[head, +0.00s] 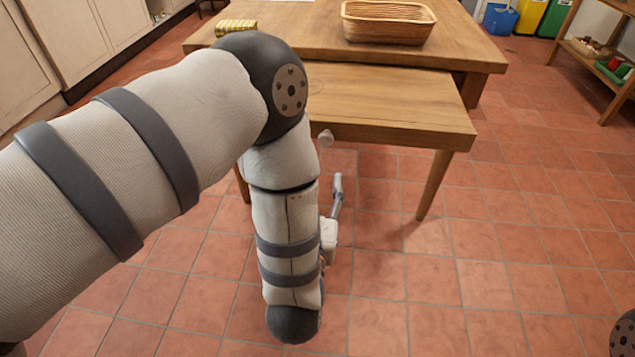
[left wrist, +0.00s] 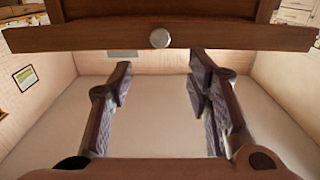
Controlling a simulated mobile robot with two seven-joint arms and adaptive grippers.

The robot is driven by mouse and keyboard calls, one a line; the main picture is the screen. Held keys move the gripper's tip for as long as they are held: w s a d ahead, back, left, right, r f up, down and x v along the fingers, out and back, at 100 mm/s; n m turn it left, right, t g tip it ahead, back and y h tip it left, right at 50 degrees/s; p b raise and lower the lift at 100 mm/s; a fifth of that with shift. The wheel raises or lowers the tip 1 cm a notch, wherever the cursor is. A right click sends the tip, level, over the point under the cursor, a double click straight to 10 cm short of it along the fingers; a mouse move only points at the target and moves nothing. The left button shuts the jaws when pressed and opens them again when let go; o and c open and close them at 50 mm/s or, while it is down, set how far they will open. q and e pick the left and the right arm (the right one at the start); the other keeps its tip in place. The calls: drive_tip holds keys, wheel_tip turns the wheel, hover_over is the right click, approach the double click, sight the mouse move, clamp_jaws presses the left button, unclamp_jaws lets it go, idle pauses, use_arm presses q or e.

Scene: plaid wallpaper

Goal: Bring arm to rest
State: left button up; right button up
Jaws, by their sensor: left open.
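My left arm comes in from the left in the head view and bends down in front of the wooden table (head: 455,45). My left gripper (head: 337,188) shows partly behind the forearm, below the front edge of the lower wooden section (head: 400,100). In the left wrist view its two fingers (left wrist: 160,75) are spread apart with nothing between them. A round knob (left wrist: 160,38) on a wooden front panel (left wrist: 240,38) lies beyond the fingertips, apart from them. The knob also shows in the head view (head: 325,138). My right gripper is out of view.
A wicker basket (head: 388,22) and a yellow patterned item (head: 236,27) stand on the table. A table leg (head: 434,185) is right of my arm. Cabinets (head: 50,45) line the left, a shelf (head: 600,65) the right. The tiled floor (head: 500,260) at right is clear.

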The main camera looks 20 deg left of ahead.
use_arm(q)
drive_tip(key=s+a+f+m+g+h+p, duration=0.15)
drive_tip(key=s+f+g+p, duration=0.35)
drive_tip(key=s, duration=0.5)
drive_tip(key=s+a+f+m+g+h+p, duration=0.1)
drive_tip(key=s+a+f+g+h+p, duration=0.15)
drive_tip(key=s+f+g, duration=0.6)
drive_tip(key=s+r+g+p, duration=0.2)
drive_tip(key=s+r+g, duration=0.1)
drive_tip(key=s, duration=0.9)
drive_tip(key=s+a+r+g+h+p, duration=0.1)
drive_tip(key=s+r+g, duration=0.2)
drive_tip(key=s, duration=0.9)
drive_tip(key=shift+s+r+p, duration=0.15)
drive_tip(key=shift+r+p, duration=0.1)
drive_tip(key=shift+p, duration=0.1)
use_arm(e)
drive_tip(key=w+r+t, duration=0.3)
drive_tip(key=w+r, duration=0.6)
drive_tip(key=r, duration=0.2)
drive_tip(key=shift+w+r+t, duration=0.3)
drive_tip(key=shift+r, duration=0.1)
